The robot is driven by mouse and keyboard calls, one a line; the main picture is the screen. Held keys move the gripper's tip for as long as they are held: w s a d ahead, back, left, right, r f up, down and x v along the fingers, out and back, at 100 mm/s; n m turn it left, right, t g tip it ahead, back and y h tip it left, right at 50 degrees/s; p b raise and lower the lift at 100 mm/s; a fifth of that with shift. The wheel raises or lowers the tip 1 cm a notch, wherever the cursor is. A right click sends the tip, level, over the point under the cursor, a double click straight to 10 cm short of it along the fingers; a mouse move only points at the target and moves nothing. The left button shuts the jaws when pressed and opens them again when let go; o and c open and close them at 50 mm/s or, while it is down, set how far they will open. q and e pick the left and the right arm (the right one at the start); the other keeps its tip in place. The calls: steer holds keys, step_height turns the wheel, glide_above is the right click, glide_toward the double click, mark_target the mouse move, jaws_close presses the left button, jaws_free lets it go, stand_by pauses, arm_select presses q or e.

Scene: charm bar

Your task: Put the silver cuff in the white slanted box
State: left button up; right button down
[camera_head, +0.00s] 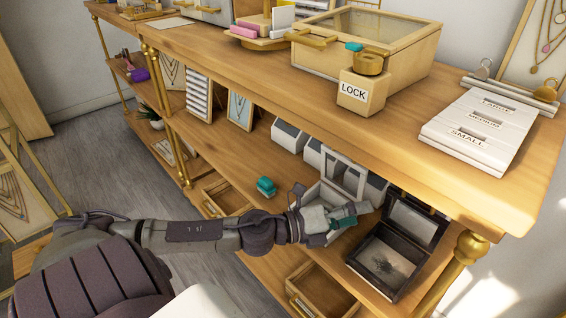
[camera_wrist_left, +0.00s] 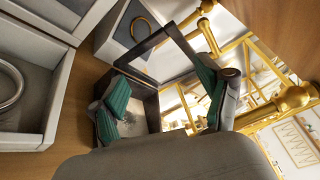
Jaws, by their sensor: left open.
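In the left wrist view, a silver ring-shaped cuff (camera_wrist_left: 10,86) lies inside a white box with a grey lining (camera_wrist_left: 52,92), cut off by the left edge. In the head view this open white box (camera_head: 312,194) stands on the middle shelf, partly hidden by my left gripper (camera_head: 346,216). Smaller white slanted boxes (camera_head: 290,136) with grey faces stand in a row behind. My left gripper, also in the left wrist view (camera_wrist_left: 160,98), has its green-padded fingers apart with nothing between them. It is to the right of the cuff. My right gripper is out of view.
A dark open box (camera_head: 385,257) with a mirrored lid stands close to the right of my left gripper. A teal object (camera_head: 265,186) lies on the shelf to its left. The wooden counter (camera_head: 400,128) overhangs the shelf. A brass post (camera_head: 465,252) stands at the right corner.

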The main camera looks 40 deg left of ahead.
arm_select(q)
steer(key=s+a+f+n+g+y, duration=0.1)
steer(key=s+a+f+n+y, duration=0.3)
steer(key=n, duration=0.6)
steer(key=s+a+f+n+g+y, duration=0.1)
steer(key=s+f+n+y, duration=0.1)
steer(key=f+n+y, duration=0.45)
steer(key=s+d+f+n+g+h, duration=0.1)
steer(key=s+d+f+n+g, duration=0.2)
steer(key=s, duration=0.5)
steer(key=s+d+f+n+g, duration=0.2)
steer(key=s+f+n+g, duration=0.2)
steer(key=s+n+g, duration=0.2)
steer(key=shift+s+d+f+n+h, duration=0.35)
steer(key=shift+s+n, duration=0.3)
steer(key=shift+s, duration=0.55)
steer(key=shift+r, duration=0.1)
